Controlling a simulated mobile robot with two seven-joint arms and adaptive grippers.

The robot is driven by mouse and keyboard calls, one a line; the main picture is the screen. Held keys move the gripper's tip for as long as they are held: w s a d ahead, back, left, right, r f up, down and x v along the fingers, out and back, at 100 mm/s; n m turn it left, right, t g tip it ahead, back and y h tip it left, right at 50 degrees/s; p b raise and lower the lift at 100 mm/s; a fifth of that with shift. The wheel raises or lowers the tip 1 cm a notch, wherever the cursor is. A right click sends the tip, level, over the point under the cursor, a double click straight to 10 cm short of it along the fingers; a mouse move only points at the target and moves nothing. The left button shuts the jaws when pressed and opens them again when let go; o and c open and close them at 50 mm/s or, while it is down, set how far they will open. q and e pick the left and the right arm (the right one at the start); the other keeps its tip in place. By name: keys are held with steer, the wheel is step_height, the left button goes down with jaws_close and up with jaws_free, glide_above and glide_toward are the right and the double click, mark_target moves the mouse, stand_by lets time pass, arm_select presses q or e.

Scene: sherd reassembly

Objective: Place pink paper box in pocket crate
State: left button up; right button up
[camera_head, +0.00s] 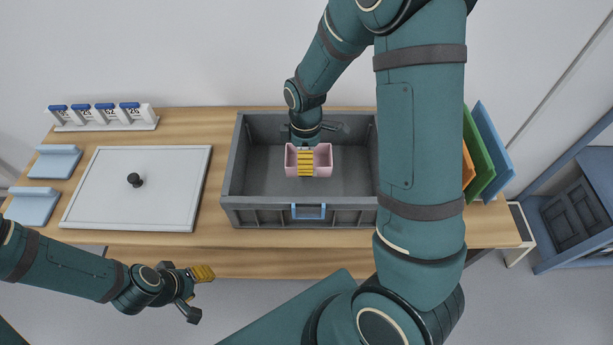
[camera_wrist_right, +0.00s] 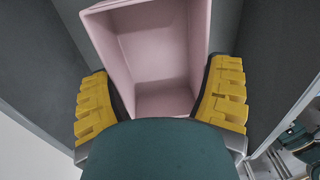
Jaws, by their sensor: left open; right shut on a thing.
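The pink paper box (camera_head: 323,161) is an open-topped box inside the grey pocket crate (camera_head: 260,214), around the middle of its interior. My right gripper (camera_head: 305,160) reaches down into the crate and is shut on the box; a yellow finger pad covers part of its near side. In the right wrist view the box (camera_wrist_right: 160,60) sits between the two yellow fingers of the right gripper (camera_wrist_right: 162,105), and its inside looks empty. Whether its base touches the crate floor cannot be told. My left gripper (camera_head: 200,290) is open and empty, in front of the table's near edge.
A white board with a black knob (camera_head: 134,180) lies left of the crate on the wooden table (camera_head: 225,262). Green and blue panels (camera_head: 490,140) stand at the right, partly behind my right arm.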

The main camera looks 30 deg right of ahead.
steer(key=shift+f+b, duration=0.75)
steer(key=shift+f, duration=2.7)
steer(key=shift+f, duration=0.1)
steer(key=o, duration=0.8)
steer(key=r+p, duration=0.1)
steer(key=r, duration=0.2)
steer(key=r+p, duration=0.1)
steer(key=r, duration=0.3)
steer(key=r+p, duration=0.1)
steer(key=r, duration=0.3)
steer(key=shift+w+d+r, duration=0.1)
steer(key=shift+w+r, duration=0.15)
steer(key=shift+r, duration=0.4)
